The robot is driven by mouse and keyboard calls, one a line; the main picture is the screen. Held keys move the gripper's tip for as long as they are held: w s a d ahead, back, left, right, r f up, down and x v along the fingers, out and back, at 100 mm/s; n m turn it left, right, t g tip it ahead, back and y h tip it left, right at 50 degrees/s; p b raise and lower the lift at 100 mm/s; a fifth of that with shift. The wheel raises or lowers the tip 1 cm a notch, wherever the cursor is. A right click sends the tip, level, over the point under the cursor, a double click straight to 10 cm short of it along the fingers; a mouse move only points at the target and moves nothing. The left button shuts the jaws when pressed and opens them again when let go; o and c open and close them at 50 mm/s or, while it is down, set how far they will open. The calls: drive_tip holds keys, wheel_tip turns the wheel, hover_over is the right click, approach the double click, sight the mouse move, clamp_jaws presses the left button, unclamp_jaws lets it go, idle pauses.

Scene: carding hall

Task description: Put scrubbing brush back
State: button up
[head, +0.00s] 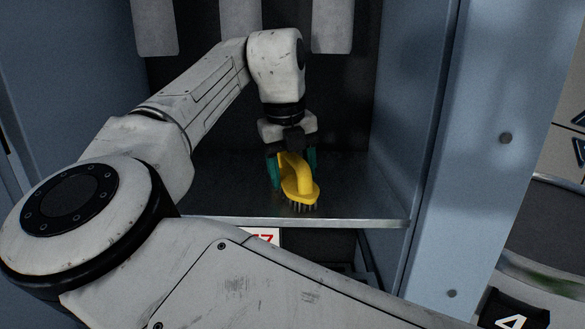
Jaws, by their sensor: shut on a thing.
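The scrubbing brush (301,189) is yellow with a looped handle and short dark bristles. It is in the middle of a grey metal shelf (225,200) inside a blue-grey cabinet, bristles down. My gripper (292,172) comes from above, with its green fingers shut on the brush handle. The bristles are at or just above the shelf surface; I cannot tell if they touch. My gripper hides part of the handle.
The cabinet's right wall (412,110) stands close beside the shelf. Pale panels (332,25) hang at the top back. The shelf is bare around the brush. A red and white label (262,236) shows below the shelf's front edge. A black plate marked 4 (512,316) is at the lower right.

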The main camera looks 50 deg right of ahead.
sight(286, 182)
drive_tip(key=shift+f, duration=0.1)
drive_tip(key=o, duration=1)
drive_tip(key=r, duration=0.4)
drive_tip(key=a+r, duration=0.1)
drive_tip(key=r, duration=0.3)
drive_tip(key=a+r, duration=0.1)
drive_tip(key=r, duration=0.3)
drive_tip(key=shift+b, duration=0.3)
